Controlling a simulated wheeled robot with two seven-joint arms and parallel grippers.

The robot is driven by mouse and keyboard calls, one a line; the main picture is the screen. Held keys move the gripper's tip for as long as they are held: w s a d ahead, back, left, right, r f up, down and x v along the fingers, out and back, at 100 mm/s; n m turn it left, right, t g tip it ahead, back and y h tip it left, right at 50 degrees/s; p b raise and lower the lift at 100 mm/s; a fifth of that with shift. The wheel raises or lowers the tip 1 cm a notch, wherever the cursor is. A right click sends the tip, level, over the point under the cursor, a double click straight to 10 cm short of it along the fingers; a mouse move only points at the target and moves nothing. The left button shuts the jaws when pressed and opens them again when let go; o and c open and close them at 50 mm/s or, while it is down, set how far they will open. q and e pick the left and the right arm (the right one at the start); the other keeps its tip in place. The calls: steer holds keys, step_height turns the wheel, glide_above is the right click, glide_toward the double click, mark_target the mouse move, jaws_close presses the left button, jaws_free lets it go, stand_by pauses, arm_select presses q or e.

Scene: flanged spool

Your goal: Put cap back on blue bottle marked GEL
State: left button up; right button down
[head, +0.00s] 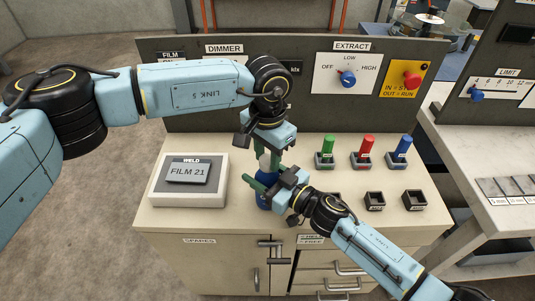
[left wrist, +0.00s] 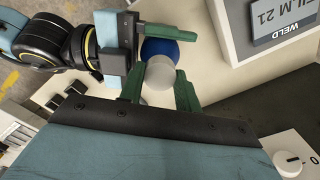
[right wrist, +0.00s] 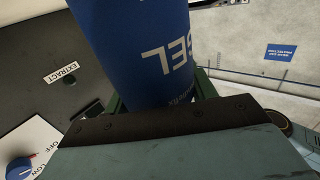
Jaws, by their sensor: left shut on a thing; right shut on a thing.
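The blue bottle (head: 263,202) stands upright near the front of the cabinet top, with GEL lettering showing upside down in the right wrist view (right wrist: 140,45). My right gripper (head: 262,188) is shut around its body, one green finger on the near left side. The white cap (head: 264,161) is between the green fingers of my left gripper (head: 269,168), which is shut on it from above. In the left wrist view the cap (left wrist: 160,74) overlaps the blue bottle top (left wrist: 160,48). I cannot tell whether cap and bottle touch.
A white weld box (head: 215,197) with a FILM 21 plate is left of the bottle. Green (head: 326,147), red (head: 367,146) and blue (head: 402,148) cylinders stand in holders at right, with empty square holders (head: 413,199) in front. A control panel (head: 205,120) stands behind.

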arm_select(q)
steer(key=o, duration=0.9)
steer(key=shift+o, duration=0.2)
steer(key=shift+r, duration=2.3)
steer(key=shift+c, duration=0.3)
